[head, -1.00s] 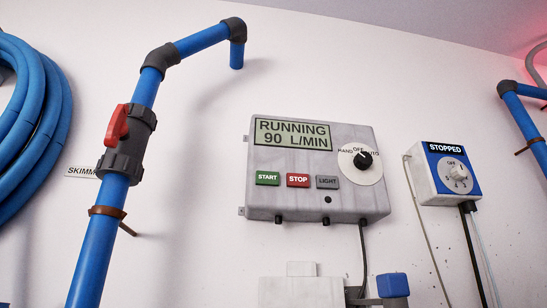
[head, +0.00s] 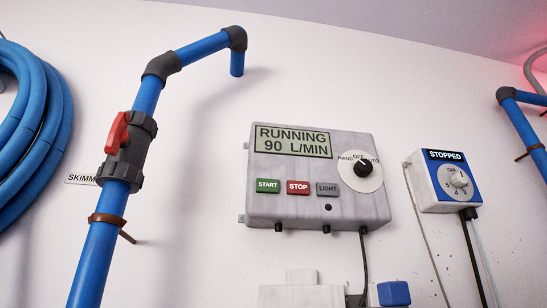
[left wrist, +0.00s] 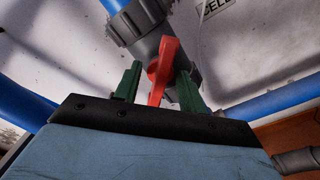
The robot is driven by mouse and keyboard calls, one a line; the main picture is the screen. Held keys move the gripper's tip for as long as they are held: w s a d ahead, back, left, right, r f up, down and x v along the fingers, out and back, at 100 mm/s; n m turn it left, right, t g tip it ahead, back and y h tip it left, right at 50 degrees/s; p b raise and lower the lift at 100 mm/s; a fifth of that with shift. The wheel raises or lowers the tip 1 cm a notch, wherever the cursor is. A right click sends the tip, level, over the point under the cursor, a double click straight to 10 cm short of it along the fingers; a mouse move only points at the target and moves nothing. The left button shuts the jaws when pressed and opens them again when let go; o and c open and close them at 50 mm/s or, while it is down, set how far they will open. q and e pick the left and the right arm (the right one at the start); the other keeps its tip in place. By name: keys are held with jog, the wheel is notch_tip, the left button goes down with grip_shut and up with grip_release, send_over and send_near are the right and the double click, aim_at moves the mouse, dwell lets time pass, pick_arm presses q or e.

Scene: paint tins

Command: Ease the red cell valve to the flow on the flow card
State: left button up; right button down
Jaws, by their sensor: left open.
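In the left wrist view a red valve handle (left wrist: 164,62) sits on a grey valve body (left wrist: 143,22) in a blue pipe. My left gripper (left wrist: 159,84) is open, with one green finger on each side of the handle. Gaps show between handle and fingers, and the handle's lower end is hidden behind the gripper's dark front edge. A wall label (left wrist: 215,6) near this valve ends in "ELL"; its start is unclear. In the head view the controller display (head: 292,141) reads RUNNING 90 L/MIN. No flow card and no right gripper are in view.
The head view shows another red-handled valve (head: 117,133) beside a "SKIMM" label (head: 82,179), and a coiled blue hose (head: 55,130). A dosing box (head: 443,181) reads STOPPED. Blue pipes (left wrist: 285,102) run close to my left gripper.

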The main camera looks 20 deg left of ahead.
pick_arm(q)
jog(key=v, duration=0.7)
jog(key=shift+p, duration=0.35)
dwell(0.4)
